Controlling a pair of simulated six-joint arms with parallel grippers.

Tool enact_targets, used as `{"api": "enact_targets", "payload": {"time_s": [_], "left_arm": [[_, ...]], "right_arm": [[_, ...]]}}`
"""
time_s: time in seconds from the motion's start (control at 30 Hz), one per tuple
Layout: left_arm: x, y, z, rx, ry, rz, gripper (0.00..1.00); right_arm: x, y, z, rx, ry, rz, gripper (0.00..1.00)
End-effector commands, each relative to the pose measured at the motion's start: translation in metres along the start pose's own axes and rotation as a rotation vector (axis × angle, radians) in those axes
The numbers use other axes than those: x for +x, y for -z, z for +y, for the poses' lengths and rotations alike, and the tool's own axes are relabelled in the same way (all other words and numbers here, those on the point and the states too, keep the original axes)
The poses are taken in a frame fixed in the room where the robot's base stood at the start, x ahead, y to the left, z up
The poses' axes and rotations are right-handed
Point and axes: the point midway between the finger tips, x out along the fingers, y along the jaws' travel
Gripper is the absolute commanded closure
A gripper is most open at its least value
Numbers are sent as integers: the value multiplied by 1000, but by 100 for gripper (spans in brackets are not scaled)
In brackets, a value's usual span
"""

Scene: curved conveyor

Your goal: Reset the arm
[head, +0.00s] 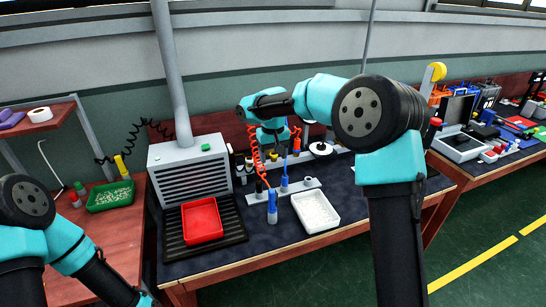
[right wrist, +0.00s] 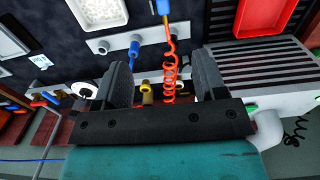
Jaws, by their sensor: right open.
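My right arm reaches in from the right in the head view, and its teal wrist and gripper (head: 271,142) hang over the back of the dark workbench. In the right wrist view the two black fingers of this gripper (right wrist: 163,82) stand wide apart. Nothing is held between them. An orange coiled cord (right wrist: 168,75) shows in the gap, beyond the fingers. My left arm shows at the lower left of the head view, with its gripper out of view.
A red tray (head: 203,238) sits on a black ribbed mat (head: 172,238) before a grey vented box (head: 190,172). A white tray (head: 316,213) lies to the right. A blue-handled tool (head: 272,207) hangs near the tool bracket (head: 309,183). Free bench surface lies in front.

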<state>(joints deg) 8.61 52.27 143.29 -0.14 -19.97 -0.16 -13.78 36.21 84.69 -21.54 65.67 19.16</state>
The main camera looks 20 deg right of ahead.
Motion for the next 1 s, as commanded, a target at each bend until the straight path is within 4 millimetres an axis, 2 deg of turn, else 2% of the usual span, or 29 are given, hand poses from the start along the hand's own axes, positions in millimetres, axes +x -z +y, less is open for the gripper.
{"api": "enact_targets", "payload": {"time_s": [0.57,0.77,1.0], "left_arm": [[0,0,0,0,0,0,100],[0,0,0,0,0,0,100],[0,0,0,0,0,0,100]], "right_arm": [[3,1,0,-8,10,13,35],[20,5,-5,-71,78,111,35],[47,12,-11,-183,185,346,35]]}}
